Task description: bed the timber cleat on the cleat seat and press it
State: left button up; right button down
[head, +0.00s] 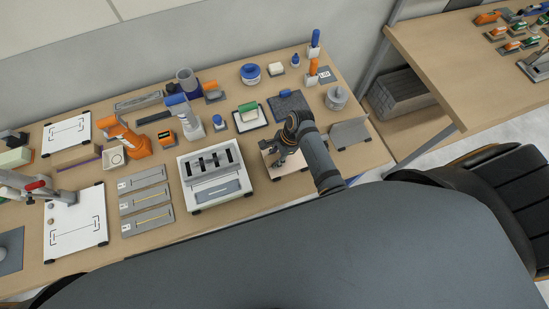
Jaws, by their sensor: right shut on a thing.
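My right gripper (277,158) reaches in from the right over a small pale tan panel (291,166) in the middle of the bench. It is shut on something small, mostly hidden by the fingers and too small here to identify. I cannot make out the timber cleat or the cleat seat for certain. I cannot tell whether the held thing touches the panel. My left gripper is not in view.
A white box with dark slots (214,198) stands just left of the gripper. A grey angled plate (350,133) is to its right, and a dark mat (289,106) lies behind. Grey strips (143,178) and white boards (90,232) cover the left side. A black chair (505,185) stands at right.

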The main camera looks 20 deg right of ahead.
aim_at(270, 159)
jog(key=shift+r, duration=0.15)
jog(key=shift+r+p, duration=0.3)
jog(key=shift+r, duration=0.55)
jog(key=c, duration=1.5)
grip_release()
grip_shut()
jog(key=shift+r, duration=2)
